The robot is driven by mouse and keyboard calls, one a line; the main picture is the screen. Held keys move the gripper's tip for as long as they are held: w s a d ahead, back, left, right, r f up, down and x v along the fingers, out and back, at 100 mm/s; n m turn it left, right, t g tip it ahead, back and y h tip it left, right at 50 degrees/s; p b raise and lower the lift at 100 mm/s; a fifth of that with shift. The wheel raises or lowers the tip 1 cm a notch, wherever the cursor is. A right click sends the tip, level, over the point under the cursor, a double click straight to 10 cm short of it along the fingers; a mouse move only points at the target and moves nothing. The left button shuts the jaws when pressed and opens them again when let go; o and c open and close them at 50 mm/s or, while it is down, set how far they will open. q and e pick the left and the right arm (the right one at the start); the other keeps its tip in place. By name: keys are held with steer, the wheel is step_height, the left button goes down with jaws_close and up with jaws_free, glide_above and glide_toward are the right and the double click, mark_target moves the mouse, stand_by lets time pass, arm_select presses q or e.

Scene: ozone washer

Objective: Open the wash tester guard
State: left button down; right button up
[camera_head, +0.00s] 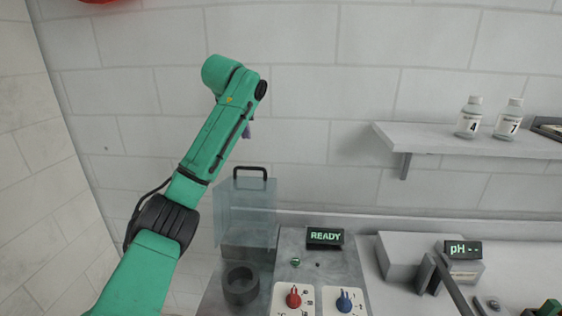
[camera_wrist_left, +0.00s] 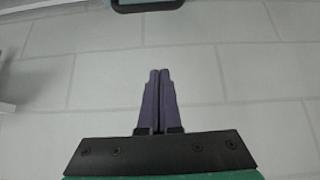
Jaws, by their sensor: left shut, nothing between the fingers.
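The wash tester guard (camera_head: 245,208) is a see-through bluish panel with a black handle (camera_head: 250,170) on its top edge. It stands upright at the back left of the grey tester (camera_head: 347,268), behind a dark round cup (camera_head: 240,284). My left gripper (camera_head: 247,130) is above the handle and apart from it, mostly hidden by my green arm. In the left wrist view its purple fingers (camera_wrist_left: 159,74) are together and empty. A dark bar (camera_wrist_left: 147,5) at the top edge there looks like the handle. My right gripper's fingers are not seen.
The tester has a READY display (camera_head: 325,237), a red knob (camera_head: 293,297) and a blue knob (camera_head: 344,300). A pH meter (camera_head: 463,262) stands to the right. A wall shelf (camera_head: 460,139) holds two bottles. The tiled wall is close behind.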

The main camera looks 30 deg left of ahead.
arm_select(q)
steer(key=s+d, duration=0.2)
steer(key=g+p, duration=0.1)
steer(key=p, duration=0.4)
glide_above(250, 178)
steer(key=shift+h, duration=0.3)
steer(key=f, duration=0.8)
steer(key=shift+s+d+f, duration=0.1)
steer(key=shift+s+f, duration=0.1)
steer(key=shift+f, duration=0.15)
steer(key=shift+w, duration=0.1)
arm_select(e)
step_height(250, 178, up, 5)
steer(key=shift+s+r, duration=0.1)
arm_select(q)
steer(key=shift+f, duration=0.1)
